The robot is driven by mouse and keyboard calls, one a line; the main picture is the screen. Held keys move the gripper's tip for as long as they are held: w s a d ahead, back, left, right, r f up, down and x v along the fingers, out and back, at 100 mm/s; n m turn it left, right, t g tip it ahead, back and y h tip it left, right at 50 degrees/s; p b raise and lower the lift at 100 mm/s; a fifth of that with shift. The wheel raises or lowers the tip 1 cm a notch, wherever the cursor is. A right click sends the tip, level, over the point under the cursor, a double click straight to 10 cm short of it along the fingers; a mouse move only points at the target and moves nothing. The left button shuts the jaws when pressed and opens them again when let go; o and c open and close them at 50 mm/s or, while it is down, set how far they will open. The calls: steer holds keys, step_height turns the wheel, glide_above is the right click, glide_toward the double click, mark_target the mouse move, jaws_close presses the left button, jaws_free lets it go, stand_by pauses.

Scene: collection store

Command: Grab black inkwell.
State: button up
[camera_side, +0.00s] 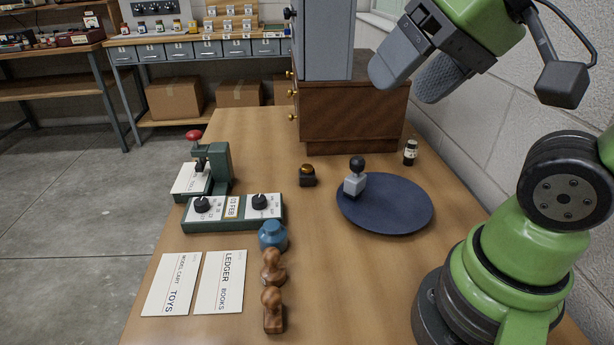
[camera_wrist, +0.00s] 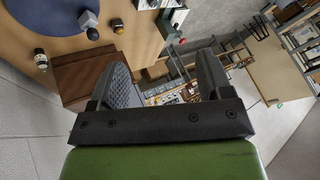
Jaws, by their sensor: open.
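A small squat black inkwell (camera_side: 308,180) with an amber-brown top stands on the wooden table, left of the dark blue round mat and in front of the brown cabinet. My gripper (camera_side: 405,88) is raised high at the upper right of the side view, well away from the inkwell. Its two grey fingers are apart with nothing between them, as the wrist view (camera_wrist: 163,62) also shows.
A dark round mat (camera_side: 400,215) carries a grey stamp with a black knob (camera_side: 356,178). A dark labelled bottle (camera_side: 410,152) stands behind it. The brown cabinet (camera_side: 350,125) stands behind.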

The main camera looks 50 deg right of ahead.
steer(key=w+d+m+g, duration=0.2)
steer(key=w+d, duration=0.1)
steer(key=w, duration=0.9)
steer(key=m+g+h, duration=0.2)
steer(key=m+g, duration=0.1)
steer(key=g, duration=0.2)
glide_above(307, 169)
steer(key=f, duration=2.1)
steer(key=shift+w+f, duration=0.25)
step_height(307, 169, down, 5)
steer(key=shift+r, duration=0.2)
steer(key=f, duration=0.5)
steer(key=shift+s+f, duration=0.25)
steer(key=shift+f, duration=0.15)
steer(key=c, duration=1)
